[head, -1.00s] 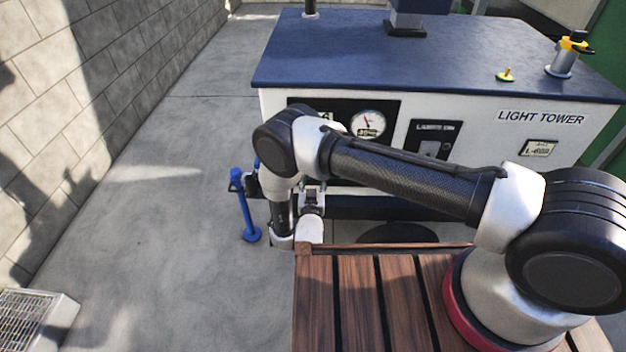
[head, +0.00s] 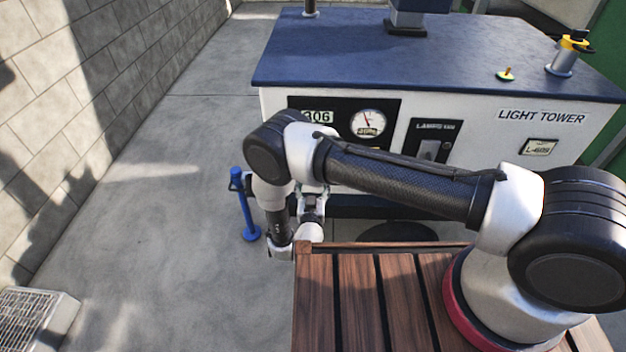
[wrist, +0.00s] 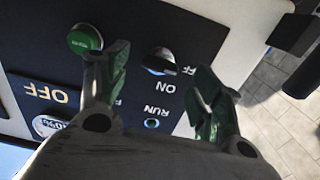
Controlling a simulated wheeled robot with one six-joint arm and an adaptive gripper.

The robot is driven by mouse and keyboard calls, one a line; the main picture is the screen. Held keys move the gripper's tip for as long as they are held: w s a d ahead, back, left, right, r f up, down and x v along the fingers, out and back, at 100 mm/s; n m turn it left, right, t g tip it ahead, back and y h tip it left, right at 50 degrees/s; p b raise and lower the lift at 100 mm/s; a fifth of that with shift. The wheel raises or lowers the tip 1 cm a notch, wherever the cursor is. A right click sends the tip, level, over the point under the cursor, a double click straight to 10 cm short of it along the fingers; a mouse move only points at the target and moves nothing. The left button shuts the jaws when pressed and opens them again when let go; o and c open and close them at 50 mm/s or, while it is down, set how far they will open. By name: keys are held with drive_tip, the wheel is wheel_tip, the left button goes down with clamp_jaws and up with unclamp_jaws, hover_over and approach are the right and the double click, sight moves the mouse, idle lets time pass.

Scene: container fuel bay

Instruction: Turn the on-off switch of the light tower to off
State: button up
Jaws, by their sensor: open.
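The light tower (head: 480,140) is a white cabinet with a dark blue top in the head view. In the wrist view, its black panel carries a dark rotary switch (wrist: 160,60) with an ON label beside it and a partly visible OFF label. Which way its handle points is hard to tell. My gripper (wrist: 163,62) is open, its two greenish fingers standing either side of the switch as seen there, with nothing between them clearly touching. In the head view my gripper (head: 313,194) is low at the front of the cabinet, and the switch is hidden behind my arm.
A green button (wrist: 85,38) and a lit RUN lamp (wrist: 152,123) are near the switch. A gauge (head: 368,123) and a lamp-switch plate (head: 434,142) are on the cabinet front. A blue post (head: 246,205) stands left of it. Open floor lies left.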

drive_tip(key=s, duration=0.4)
drive_tip(key=shift+s, duration=0.15)
